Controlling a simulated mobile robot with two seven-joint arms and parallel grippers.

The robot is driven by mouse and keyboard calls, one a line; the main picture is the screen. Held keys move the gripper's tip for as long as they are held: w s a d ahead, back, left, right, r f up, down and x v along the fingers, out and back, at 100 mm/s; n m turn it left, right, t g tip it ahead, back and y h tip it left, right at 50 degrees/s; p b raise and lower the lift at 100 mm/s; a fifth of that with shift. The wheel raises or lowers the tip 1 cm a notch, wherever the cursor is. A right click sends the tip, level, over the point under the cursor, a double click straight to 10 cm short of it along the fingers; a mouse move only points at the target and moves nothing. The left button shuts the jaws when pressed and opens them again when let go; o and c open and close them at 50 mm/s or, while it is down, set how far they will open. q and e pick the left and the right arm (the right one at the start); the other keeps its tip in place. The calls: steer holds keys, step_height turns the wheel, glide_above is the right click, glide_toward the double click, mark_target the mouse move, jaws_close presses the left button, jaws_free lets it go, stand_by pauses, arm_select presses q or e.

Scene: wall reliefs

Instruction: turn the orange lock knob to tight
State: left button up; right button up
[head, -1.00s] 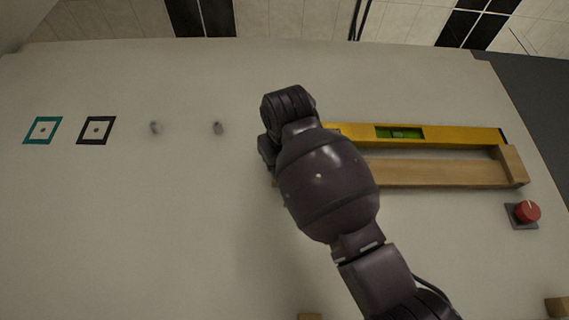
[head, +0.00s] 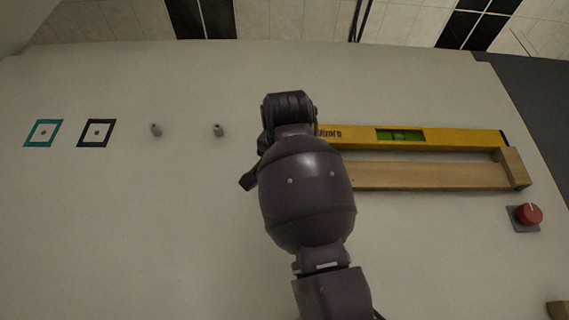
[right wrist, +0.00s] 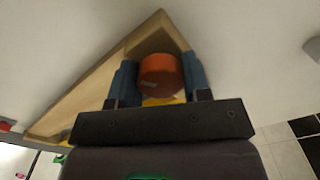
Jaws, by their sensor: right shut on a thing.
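The orange lock knob (right wrist: 160,72) is a round orange cap with a small pale mark on its lower left. In the right wrist view it sits between the two blue fingers of my right gripper (right wrist: 160,82), which is shut on it. In the head view my right wrist and forearm hide the knob and the fingertips. The knob is at the left end of the wooden ledge (head: 430,176), by the yellow spirit level (head: 455,138). I cannot read any tight marking. My left gripper is not in view.
A red knob (head: 528,213) on a grey plate is at the lower right. Two grey pegs (head: 218,130), a black square frame (head: 96,133) and a teal one (head: 43,133) are on the left of the pale panel. The panel's lower left is clear.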

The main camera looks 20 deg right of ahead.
steer(key=m, duration=0.3)
steer(key=shift+a+p, duration=0.1)
steer(key=shift+p, duration=0.2)
steer(key=shift+m, duration=1.3)
steer(key=o, duration=0.9)
